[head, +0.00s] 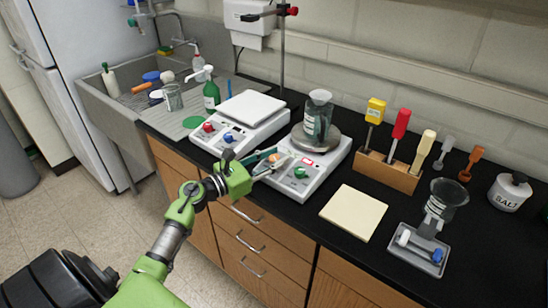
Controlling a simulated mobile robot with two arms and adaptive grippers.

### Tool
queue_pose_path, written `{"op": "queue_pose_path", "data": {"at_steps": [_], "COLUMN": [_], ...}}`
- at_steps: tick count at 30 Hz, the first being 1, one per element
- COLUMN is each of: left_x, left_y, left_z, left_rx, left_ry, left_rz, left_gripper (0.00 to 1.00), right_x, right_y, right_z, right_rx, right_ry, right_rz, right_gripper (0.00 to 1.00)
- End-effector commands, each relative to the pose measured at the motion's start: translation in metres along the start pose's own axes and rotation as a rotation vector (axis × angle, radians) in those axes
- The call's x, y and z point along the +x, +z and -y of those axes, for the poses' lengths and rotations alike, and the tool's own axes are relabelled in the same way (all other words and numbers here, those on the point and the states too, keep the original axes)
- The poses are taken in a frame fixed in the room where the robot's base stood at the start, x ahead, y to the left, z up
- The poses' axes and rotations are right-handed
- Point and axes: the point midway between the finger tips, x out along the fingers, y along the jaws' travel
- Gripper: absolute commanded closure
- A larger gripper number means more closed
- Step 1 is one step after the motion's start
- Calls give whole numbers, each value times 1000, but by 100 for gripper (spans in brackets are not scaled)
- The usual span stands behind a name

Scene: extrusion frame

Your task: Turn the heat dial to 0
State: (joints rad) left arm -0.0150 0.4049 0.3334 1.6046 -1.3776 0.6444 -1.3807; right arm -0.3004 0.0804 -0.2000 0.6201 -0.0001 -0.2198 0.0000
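A white hot plate (318,178) with a round grey top stands on the black counter. On its front panel are a small orange dial (273,158), a green dial (301,173) and a red-lit display (307,162). My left gripper (273,161) is at the orange dial, its two fingers apart on either side of it. The fingers partly hide the dial, so its marks and setting cannot be read. I cannot tell whether the fingers touch it. My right gripper is not in view. The pictures do not show which dial is for heat.
A glass jar (318,116) stands on the round top. Left is another white device (240,122) with red and blue knobs. A cream pad (353,212), a wooden tool rack (388,172) and a grey scale (418,250) are to the right. The sink (125,114) is far left.

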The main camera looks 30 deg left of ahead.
Motion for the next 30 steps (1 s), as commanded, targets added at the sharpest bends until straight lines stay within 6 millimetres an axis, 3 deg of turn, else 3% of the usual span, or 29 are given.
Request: {"op": "queue_pose_path", "data": {"at_steps": [1, 3, 14, 30], "left_x": [0, 0, 0, 0], "left_y": [0, 0, 2, 3], "left_z": [0, 0, 1, 1], "left_rx": [0, 0, -10, -73], "left_ry": [0, 0, 35, 340], "left_rz": [0, 0, 1, 0], "left_gripper": [88, 100, 100, 100], "right_x": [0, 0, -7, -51], "right_y": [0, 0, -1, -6], "right_z": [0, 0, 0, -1], "right_rx": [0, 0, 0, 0], "right_ry": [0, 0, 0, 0], "right_rz": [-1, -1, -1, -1], "right_gripper": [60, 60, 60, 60]}}
